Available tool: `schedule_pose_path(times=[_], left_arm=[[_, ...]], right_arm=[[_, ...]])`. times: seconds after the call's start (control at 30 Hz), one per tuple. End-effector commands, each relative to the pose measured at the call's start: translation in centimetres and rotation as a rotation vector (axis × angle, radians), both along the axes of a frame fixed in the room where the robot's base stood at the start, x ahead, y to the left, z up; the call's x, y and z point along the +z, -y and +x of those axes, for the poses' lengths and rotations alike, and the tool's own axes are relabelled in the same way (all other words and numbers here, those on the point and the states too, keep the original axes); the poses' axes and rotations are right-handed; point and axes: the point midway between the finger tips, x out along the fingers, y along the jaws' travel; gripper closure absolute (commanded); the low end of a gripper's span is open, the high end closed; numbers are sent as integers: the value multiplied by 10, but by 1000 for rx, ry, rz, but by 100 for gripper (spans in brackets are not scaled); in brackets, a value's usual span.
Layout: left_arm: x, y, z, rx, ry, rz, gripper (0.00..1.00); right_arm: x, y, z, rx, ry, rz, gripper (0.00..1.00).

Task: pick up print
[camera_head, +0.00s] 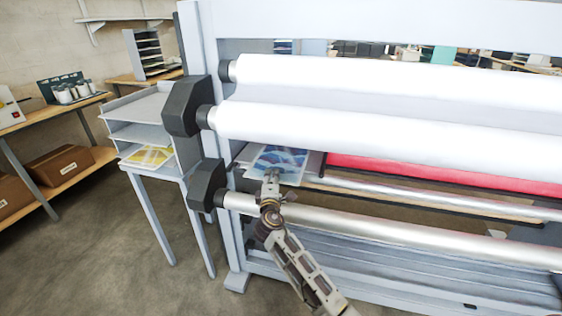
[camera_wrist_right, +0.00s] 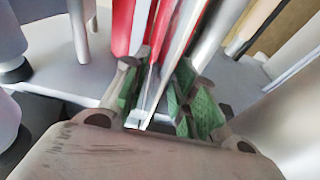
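A print (camera_head: 280,160) with a blue, white and reddish picture lies at the laminator's left end, below the big white rollers. My right gripper (camera_head: 271,176) reaches up from below to the print's near edge and overlaps it in the head view. In the right wrist view the fingers with green pads (camera_wrist_right: 160,85) stand apart. Thin, pale, edge-on strips run between them; I cannot tell which of these is the print. My left gripper is not seen.
The laminator's white rollers (camera_head: 390,132) hang just above the print. A silver roller (camera_head: 370,228) runs below it. A red roller (camera_head: 440,176) lies to the right. A tray rack (camera_head: 140,133) with a yellow print (camera_head: 150,156) stands at left. The floor at left is clear.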

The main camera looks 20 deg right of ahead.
Motion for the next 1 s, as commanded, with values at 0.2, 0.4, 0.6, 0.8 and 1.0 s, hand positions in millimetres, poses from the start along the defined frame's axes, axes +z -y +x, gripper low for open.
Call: schedule_pose_path(times=[0.2, 0.4, 0.6, 0.8, 1.0], left_arm=[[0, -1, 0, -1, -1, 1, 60], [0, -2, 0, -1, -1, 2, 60], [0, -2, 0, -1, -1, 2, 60], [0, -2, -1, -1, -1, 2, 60], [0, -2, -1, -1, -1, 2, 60]], right_arm=[[0, 0, 0, 0, 0, 0, 72], [0, 0, 0, 0, 0, 0, 86], [0, 0, 0, 0, 0, 0, 100], [0, 0, 0, 0, 1, 0, 100], [2, 0, 0, 0, 1, 0, 100]])
